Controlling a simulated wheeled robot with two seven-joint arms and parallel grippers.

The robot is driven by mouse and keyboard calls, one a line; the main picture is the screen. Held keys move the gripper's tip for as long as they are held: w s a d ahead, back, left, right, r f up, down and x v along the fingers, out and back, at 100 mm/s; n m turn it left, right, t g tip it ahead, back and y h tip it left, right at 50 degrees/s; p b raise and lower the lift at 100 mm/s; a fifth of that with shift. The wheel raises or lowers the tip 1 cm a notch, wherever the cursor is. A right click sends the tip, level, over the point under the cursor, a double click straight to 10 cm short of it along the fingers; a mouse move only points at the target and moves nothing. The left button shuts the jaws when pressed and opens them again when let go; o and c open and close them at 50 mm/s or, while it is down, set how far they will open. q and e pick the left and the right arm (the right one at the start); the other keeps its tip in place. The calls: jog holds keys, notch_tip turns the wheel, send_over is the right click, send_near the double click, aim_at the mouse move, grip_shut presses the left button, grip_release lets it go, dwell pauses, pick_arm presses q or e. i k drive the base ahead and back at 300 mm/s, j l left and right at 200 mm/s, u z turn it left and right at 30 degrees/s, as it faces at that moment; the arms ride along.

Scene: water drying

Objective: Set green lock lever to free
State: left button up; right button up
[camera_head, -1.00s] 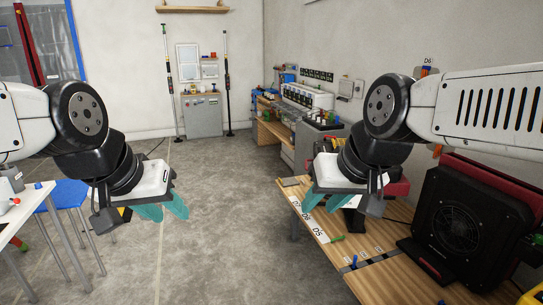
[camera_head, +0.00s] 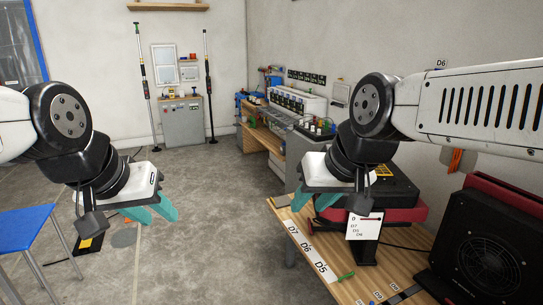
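A small green lever-like piece (camera_head: 346,276) lies on the wooden bench (camera_head: 375,275) near the label D5. I cannot tell whether it is the lock lever or how it is set. My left gripper (camera_head: 150,210) hangs over the floor at the left, open and empty, with its teal fingers apart. My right gripper (camera_head: 314,203) hangs above the far left part of the bench, beyond the green piece, and is open and empty. Neither gripper touches anything.
A black fan unit (camera_head: 485,260) stands at the bench's right. A white card (camera_head: 363,226) stands by a black and red machine (camera_head: 395,200). A blue stool (camera_head: 25,226) is at the left. The grey floor (camera_head: 195,255) between is mostly clear.

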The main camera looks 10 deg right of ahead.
aim_at(346, 277)
jog(key=i+l+z, duration=0.1)
jog(key=i+z, duration=0.15)
jog(key=z, duration=0.15)
jog(key=i+z, duration=0.4)
jog(key=i+j+z, duration=0.1)
jog(key=z, duration=0.3)
jog(key=i+z, duration=0.3)
jog(key=k+j, duration=0.2)
jog(key=i+j+u, duration=0.15)
jog(key=j, duration=0.45)
jog(key=k, duration=0.05)
